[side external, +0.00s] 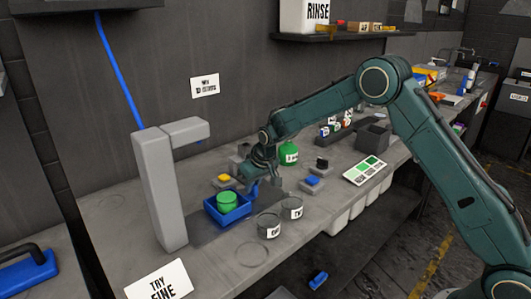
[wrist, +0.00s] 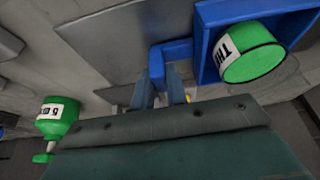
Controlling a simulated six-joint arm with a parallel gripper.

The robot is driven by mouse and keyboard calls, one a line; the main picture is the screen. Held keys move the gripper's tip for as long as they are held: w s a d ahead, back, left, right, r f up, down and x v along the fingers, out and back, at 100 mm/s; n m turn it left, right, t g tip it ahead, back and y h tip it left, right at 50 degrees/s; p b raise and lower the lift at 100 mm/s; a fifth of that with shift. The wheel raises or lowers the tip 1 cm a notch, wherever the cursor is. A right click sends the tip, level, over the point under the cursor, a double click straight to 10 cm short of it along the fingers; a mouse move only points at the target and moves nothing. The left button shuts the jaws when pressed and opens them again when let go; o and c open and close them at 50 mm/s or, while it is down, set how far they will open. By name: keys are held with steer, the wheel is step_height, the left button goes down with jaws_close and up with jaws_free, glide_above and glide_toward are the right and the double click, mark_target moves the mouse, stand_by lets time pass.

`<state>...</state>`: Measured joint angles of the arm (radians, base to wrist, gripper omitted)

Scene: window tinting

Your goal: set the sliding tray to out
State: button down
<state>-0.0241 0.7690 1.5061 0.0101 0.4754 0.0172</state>
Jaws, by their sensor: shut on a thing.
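The blue sliding tray (side external: 236,213) sits on a dark flat plate (side external: 202,234) on the bench. A green round tub (side external: 227,201) rests inside it; the tub also shows in the wrist view (wrist: 255,62) with a white label. The tray's blue bent handle (wrist: 170,50) reaches out from the tray wall (wrist: 207,62) to between my fingers. My gripper (wrist: 160,92) is shut on this handle. In the side view my gripper (side external: 256,180) is low over the bench, just behind and right of the tray. My wrist hides part of the fingers.
Two dark labelled cups (side external: 269,229) (side external: 292,209) stand right of the tray. A tall grey post (side external: 160,195) stands left. Bare bench lies in front of the tray.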

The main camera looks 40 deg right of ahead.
steer(key=d, duration=0.6)
steer(key=shift+d, duration=0.2)
steer(key=c, duration=1.4)
jaws_free()
steer(key=shift+a, duration=0.1)
steer(key=shift+s+r, duration=0.15)
steer(key=shift+r, duration=0.25)
steer(key=v, duration=1.3)
steer(key=shift+s, duration=0.1)
